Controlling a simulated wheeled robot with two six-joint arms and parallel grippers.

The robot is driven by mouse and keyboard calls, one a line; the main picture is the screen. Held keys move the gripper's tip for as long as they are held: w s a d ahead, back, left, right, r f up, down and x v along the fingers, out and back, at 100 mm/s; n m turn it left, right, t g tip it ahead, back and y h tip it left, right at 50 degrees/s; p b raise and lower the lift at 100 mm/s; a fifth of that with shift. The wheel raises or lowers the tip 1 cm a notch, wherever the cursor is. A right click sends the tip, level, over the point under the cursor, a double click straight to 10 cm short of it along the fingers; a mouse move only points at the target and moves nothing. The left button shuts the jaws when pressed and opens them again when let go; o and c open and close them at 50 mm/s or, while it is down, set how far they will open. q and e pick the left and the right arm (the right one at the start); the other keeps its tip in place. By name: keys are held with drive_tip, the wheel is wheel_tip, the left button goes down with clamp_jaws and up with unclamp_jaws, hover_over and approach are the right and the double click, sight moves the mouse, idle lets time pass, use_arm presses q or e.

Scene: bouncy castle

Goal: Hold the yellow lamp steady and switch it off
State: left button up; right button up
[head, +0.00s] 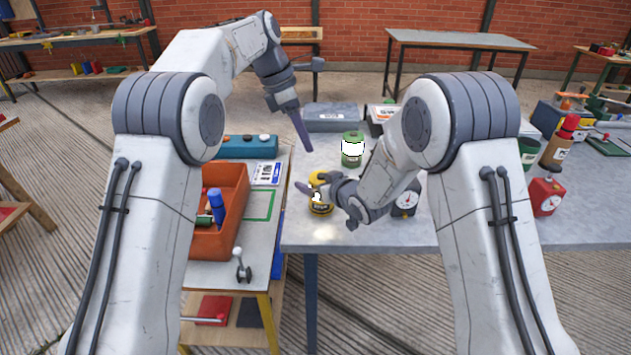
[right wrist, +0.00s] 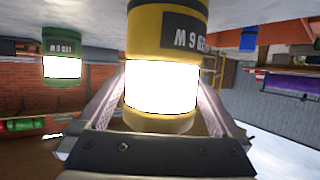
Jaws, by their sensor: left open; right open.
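The yellow lamp (head: 320,208) stands upright near the front left edge of the grey table, its band glowing white. In the right wrist view the yellow lamp (right wrist: 165,85), labelled "M 9", appears upside down, between the fingers of my right gripper (right wrist: 160,110). My right gripper (head: 314,188) is open around it, partly hiding it in the head view; contact cannot be made out. My left gripper (head: 301,128) is open and empty, higher and behind the lamp, pointing down. The lamp's switch cannot be made out.
A lit green lamp (head: 352,150) stands behind the yellow one. A dial gauge (head: 405,200) is to its right. An orange bin (head: 222,230) sits on the lower bench at left. A grey case (head: 333,117) lies at the back. The table's front middle is clear.

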drive_tip(key=shift+w+a+f, duration=0.1)
drive_tip(key=shift+w, duration=0.1)
drive_tip(key=c, duration=1.5)
use_arm(q)
clamp_jaws()
use_arm(e)
clamp_jaws()
